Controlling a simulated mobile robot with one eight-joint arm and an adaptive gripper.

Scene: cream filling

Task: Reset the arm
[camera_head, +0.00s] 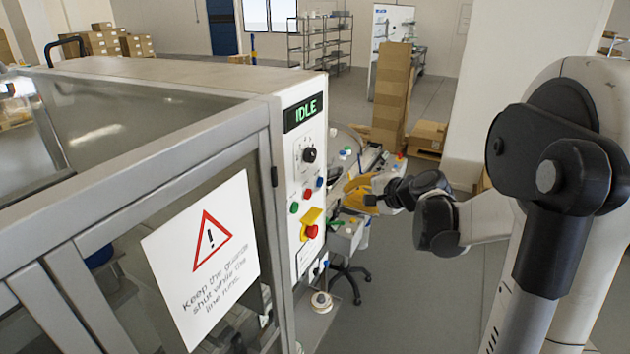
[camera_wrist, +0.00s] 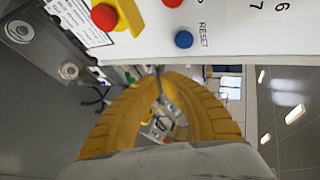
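My gripper (camera_head: 347,191) is beside the machine's control panel (camera_head: 304,160), to the right of its buttons. Its yellow fingers also show in the wrist view (camera_wrist: 160,76), curving in until their tips meet, with nothing visible between them. My arm reaches in from the right of the head view. In the wrist view, the blue button (camera_wrist: 183,39) marked RESET lies just beyond and slightly right of the fingertips, with a visible gap. It also shows in the head view (camera_head: 319,182).
The panel also bears a black knob (camera_head: 309,155), a green button (camera_head: 294,208), a red button (camera_head: 307,191) and a red stop button on yellow (camera_head: 311,231). The guarded machine frame (camera_head: 150,185) fills the left. Cardboard boxes (camera_head: 391,95) stand behind. Floor is open around my arm.

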